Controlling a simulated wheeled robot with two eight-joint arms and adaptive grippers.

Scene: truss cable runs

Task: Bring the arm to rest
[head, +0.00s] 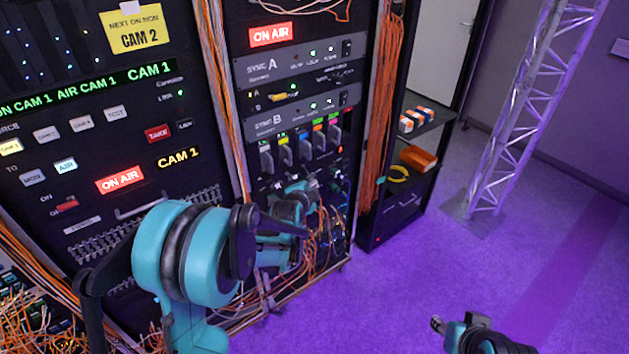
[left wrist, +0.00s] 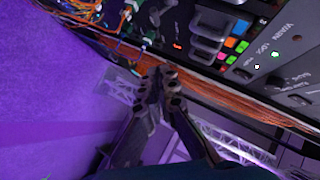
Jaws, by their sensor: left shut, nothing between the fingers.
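My left arm reaches in front of the equipment rack in the head view. Its gripper (head: 326,184) is at the rack's lower right, just below the row of cable connectors, small and partly lost among dark cables. In the left wrist view the two dark fingers of my left gripper (left wrist: 167,75) meet at their tips with nothing between them. The rack panel with grey plugs (left wrist: 208,32) and coloured labels lies beyond them; I cannot tell whether they touch it. Part of my right arm shows at the bottom right of the head view, with a small dark end (head: 438,324); its fingers are not clear.
Orange cable bundles (head: 378,110) run down the rack's right side, and loose cables hang below the connectors. A dark shelf (head: 420,128) holds small boxes and an orange case. A metal truss (head: 515,110) stands at right. The purple floor (head: 400,285) between is clear.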

